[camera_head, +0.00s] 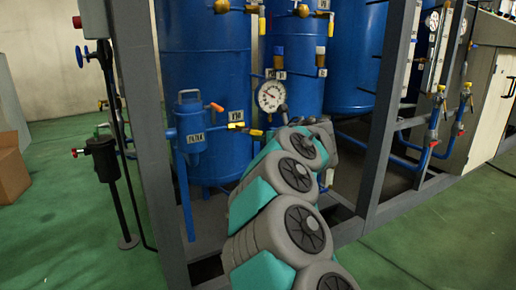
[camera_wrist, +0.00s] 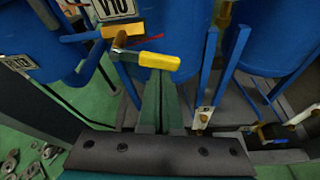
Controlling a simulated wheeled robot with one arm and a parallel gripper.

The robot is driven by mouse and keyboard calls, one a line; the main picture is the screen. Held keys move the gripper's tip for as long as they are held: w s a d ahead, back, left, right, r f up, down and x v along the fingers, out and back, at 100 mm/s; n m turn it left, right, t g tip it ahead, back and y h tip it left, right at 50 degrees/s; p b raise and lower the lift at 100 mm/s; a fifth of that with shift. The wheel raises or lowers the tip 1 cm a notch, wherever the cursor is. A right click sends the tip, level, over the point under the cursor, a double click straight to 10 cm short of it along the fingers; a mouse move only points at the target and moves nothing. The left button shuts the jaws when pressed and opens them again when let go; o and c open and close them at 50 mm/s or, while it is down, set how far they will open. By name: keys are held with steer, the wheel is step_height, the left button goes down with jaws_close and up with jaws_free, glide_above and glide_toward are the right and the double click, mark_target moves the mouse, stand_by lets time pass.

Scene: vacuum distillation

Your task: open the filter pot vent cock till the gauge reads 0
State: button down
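The filter pot (camera_head: 191,126) is a small blue vessel with a white tag, left of centre in the head view. An orange-handled cock (camera_head: 214,107) is at its upper right. The yellow lever by the V10 tag (camera_head: 236,126) shows large in the wrist view (camera_wrist: 158,61), on a brass valve body (camera_wrist: 122,36). My gripper (camera_wrist: 164,80) has its green fingers together, tips just below the yellow lever; I cannot tell if they touch it. My arm hides the gripper in the head view. The round white gauge (camera_head: 270,96) has a dark needle; its reading is too small to tell.
Large blue tanks (camera_head: 205,60) stand behind the pot. Grey frame posts (camera_head: 385,110) flank the space. A black filter on a stand (camera_head: 104,158) is at the left, with a cardboard box (camera_head: 12,170) beyond. Blue pipes (camera_wrist: 200,80) run close to the right of my fingers.

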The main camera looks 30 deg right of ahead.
steer(key=shift+d+r+n+h+b, duration=0.15)
steer(key=shift+r+n+h+b, duration=0.2)
steer(key=shift+n, duration=0.25)
steer(key=shift+r, duration=0.1)
